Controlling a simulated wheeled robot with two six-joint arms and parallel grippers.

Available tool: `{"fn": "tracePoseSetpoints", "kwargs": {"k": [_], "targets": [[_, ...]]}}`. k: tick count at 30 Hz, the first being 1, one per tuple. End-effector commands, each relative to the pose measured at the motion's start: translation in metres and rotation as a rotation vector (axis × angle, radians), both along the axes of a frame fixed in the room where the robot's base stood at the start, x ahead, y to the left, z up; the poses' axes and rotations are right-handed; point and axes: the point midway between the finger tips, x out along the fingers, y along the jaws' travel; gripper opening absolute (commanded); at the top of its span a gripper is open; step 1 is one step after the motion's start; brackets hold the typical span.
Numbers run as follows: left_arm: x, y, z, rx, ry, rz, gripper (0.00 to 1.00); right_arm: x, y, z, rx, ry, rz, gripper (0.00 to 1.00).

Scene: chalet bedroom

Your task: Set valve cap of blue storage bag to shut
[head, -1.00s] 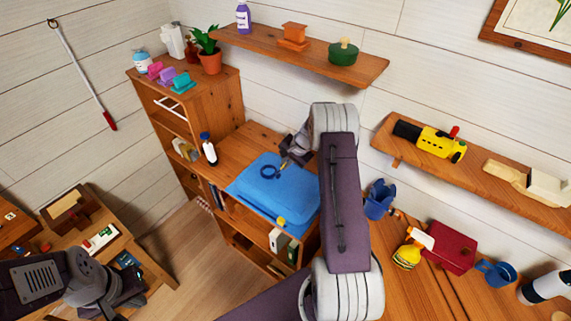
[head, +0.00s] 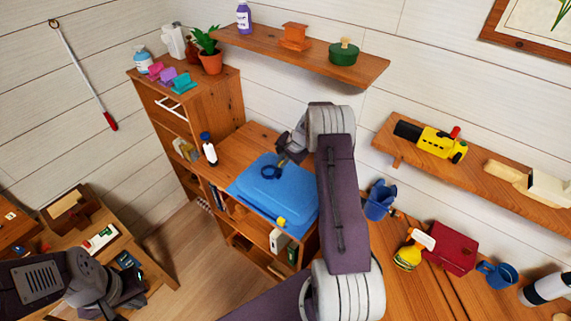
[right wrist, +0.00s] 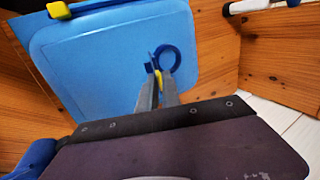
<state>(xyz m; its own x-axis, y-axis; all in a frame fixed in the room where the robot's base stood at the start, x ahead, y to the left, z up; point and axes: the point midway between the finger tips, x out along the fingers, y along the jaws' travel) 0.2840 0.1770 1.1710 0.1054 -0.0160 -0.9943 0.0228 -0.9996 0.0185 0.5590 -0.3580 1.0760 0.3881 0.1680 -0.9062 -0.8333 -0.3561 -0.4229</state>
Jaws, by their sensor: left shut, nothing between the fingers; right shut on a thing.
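The blue storage bag (head: 262,195) lies flat on a wooden cabinet top, also filling much of the right wrist view (right wrist: 100,60). A dark blue valve ring (right wrist: 171,57) is on it. The valve cap (right wrist: 152,63), a thin dark blue piece, appears raised beside the ring's left side. My right gripper (right wrist: 157,88) is shut on the cap at the ring, with a bit of yellow between its fingers; the fingers hide part of the cap. It also shows over the bag in the head view (head: 281,160). My left gripper (head: 135,282) is shut and empty at lower left, far from the bag.
A yellow slider (head: 281,221) sits at the bag's front edge. A white bottle with a dark cap (head: 208,149) stands left of the bag. A blue container (head: 379,200) is right of my right arm. A wall shelf (head: 300,58) hangs above.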

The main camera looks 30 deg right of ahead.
Motion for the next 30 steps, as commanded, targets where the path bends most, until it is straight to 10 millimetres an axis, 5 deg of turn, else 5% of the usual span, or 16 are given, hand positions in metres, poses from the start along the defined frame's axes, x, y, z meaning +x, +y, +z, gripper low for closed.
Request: {"fn": "tracePoseSetpoints", "kwargs": {"k": [15, 30], "targets": [[0.0, 0.0, -0.011, 0.0, 0.0, 0.0, 0.0, 0.036, 0.016, 0.001, 0.001, -0.002, 0.001, 0.0], [0.0, 0.0, -0.014, 0.0, 0.0, 0.0, 0.0, 0.046, 0.02, 0.001, 0.001, -0.003, 0.0, 0.0]]}}
